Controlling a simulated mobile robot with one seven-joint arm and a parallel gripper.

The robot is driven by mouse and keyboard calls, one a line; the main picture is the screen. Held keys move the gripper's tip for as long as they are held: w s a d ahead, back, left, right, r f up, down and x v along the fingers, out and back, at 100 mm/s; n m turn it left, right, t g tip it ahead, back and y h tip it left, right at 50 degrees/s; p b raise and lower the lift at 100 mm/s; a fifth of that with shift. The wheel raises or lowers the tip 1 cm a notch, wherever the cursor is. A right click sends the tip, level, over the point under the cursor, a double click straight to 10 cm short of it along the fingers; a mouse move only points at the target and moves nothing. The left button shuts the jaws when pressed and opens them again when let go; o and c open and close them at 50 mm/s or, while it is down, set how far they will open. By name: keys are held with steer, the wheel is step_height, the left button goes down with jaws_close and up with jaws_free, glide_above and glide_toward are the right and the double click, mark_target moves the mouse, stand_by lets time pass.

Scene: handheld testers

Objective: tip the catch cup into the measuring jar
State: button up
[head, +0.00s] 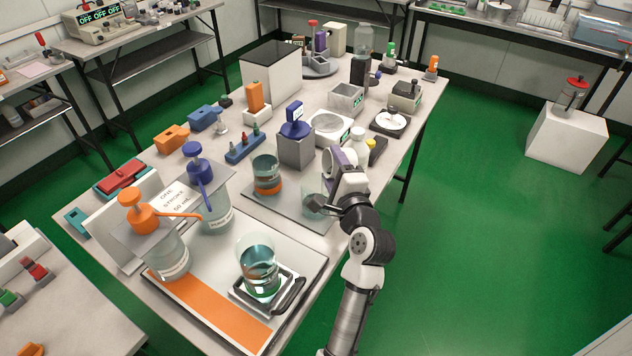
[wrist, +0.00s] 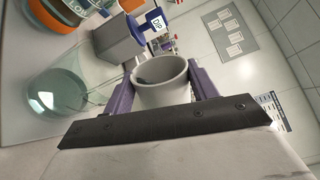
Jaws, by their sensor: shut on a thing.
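My gripper (head: 338,174) is shut on a pale grey cup (wrist: 163,98), which I take for the catch cup. In the wrist view the cup sits between the purple fingers with its mouth showing and a dark patch inside; I cannot tell what that is. A clear glass jar (wrist: 62,92) with pale liquid low in it stands beside the cup, apart from it. In the head view this jar (head: 312,188) is partly hidden by my gripper. A glass with an orange band (head: 267,174) stands next to it. I cannot tell which is the measuring jar.
A grey block with a blue DIP top (head: 296,147) stands close behind the glasses. A glass of liquid (head: 258,265) stands on a small handled tray at the front. Orange (head: 160,240) and blue (head: 208,195) pump bottles stand left.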

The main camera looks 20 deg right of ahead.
steer(key=m+p, duration=0.2)
steer(key=p, duration=0.1)
steer(key=shift+d+r, duration=0.25)
steer(key=shift+r, duration=0.1)
steer(key=shift+d+f+m+p, duration=0.1)
steer(key=shift+m+p, duration=0.45)
steer(key=shift+m, duration=0.05)
steer(key=shift+f, duration=0.15)
